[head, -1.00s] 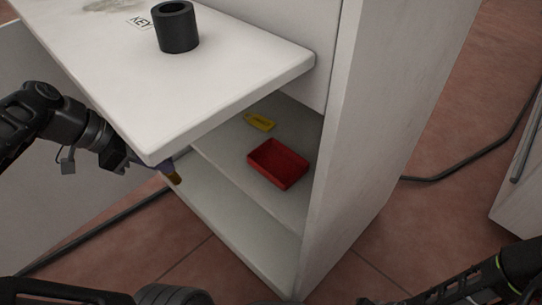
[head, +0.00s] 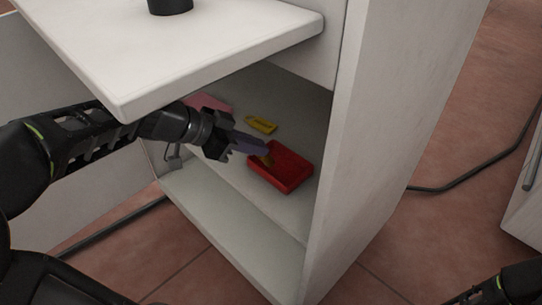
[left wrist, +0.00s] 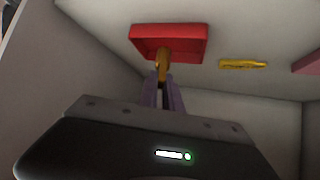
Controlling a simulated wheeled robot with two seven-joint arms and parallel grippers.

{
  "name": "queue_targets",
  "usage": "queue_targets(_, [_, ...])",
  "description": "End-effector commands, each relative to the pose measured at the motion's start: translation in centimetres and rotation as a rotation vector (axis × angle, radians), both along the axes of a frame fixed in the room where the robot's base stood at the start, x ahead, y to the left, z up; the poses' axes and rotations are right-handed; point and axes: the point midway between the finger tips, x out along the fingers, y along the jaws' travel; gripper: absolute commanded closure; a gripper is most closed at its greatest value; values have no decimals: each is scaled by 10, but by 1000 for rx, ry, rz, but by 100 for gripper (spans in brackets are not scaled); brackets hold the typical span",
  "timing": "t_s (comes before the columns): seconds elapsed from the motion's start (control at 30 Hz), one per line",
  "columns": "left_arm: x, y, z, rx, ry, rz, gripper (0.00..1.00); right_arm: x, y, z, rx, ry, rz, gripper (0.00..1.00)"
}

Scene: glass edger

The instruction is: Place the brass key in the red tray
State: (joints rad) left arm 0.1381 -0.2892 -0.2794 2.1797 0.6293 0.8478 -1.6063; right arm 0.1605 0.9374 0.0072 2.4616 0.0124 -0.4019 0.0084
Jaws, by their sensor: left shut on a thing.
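The red tray (head: 293,180) sits on the cabinet's inner shelf in the head view, and it also shows at the top of the left wrist view (left wrist: 190,31). My left gripper (head: 262,151) reaches in under the white top, its fingertips at the tray's near left side. It is shut on the brass key (left wrist: 162,66), which points toward the tray. In the head view the key (head: 267,160) overlaps the tray's left part; I cannot tell whether it touches the tray. The fingers hide part of the key. My right gripper is not in view; only part of that arm shows at lower right.
A yellow object (head: 261,125) lies on the shelf behind the tray. A pink item (head: 209,103) lies farther left. The white top (head: 215,50) overhangs my left arm and bears a black cylinder (head: 170,6). The cabinet's side wall (head: 375,130) stands right of the tray.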

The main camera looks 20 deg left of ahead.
Motion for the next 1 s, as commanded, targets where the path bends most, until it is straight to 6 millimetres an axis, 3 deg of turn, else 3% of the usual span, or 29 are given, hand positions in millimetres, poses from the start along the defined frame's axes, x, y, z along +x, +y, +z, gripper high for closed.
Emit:
queue_targets(0.43, [3,-2,-7,0,0,-1,100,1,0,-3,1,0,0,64])
queue_targets(0.6, [9,-9,-29,1,3,-2,100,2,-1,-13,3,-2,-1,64])
queue_targets(0.7, [14,-12,-15,69,71,-4,100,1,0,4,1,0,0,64])
queue_targets(1.0, [27,-24,-15,283,306,-7,100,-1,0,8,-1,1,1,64])
